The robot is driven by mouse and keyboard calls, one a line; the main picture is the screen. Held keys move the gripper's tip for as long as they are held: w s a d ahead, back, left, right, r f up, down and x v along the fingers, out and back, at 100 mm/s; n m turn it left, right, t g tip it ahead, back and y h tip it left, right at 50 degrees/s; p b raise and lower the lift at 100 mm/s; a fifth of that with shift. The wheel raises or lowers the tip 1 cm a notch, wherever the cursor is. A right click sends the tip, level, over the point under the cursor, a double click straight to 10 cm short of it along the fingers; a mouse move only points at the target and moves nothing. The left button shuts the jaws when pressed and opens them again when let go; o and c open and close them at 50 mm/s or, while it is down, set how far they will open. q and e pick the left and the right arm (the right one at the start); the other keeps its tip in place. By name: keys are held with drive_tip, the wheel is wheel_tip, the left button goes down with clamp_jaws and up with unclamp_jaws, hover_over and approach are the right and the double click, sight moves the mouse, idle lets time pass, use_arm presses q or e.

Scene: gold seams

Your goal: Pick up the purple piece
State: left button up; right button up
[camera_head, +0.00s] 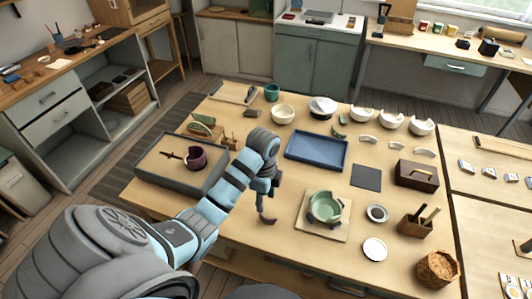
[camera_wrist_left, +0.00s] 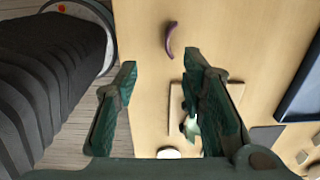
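The purple piece (camera_head: 267,220) is a small curved shard lying on the bare wooden table, near its front edge. In the left wrist view the purple piece (camera_wrist_left: 170,39) lies beyond the fingertips, roughly in line with the gap between them. My left gripper (camera_head: 263,201) is over the table by the piece. The wrist view shows my left gripper (camera_wrist_left: 160,62) open, with nothing between its fingers. A broken purple cup (camera_head: 196,160) sits in the grey-rimmed tray (camera_head: 147,178) to the left. My right gripper does not show.
Right of the purple piece, a green broken bowl (camera_head: 325,207) stands on a wooden board (camera_head: 308,232). A blue tray (camera_head: 316,152) lies behind it. White bowls (camera_head: 284,114) and shards stand at the back. The table around the piece is clear.

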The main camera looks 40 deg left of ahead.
sight(267, 219)
use_arm(q)
drive_tip(key=shift+m, duration=0.5)
drive_tip(key=f+b, duration=0.1)
drive_tip(key=f, duration=0.3)
drive_tip(key=w+f+b, duration=0.1)
drive_tip(key=f, duration=0.3)
drive_tip(key=f+b, duration=0.1)
drive_tip(key=f, duration=0.4)
drive_tip(key=shift+w+a, duration=0.15)
drive_tip(key=shift+w, duration=0.25)
drive_tip(key=shift+r, duration=0.15)
clamp_jaws()
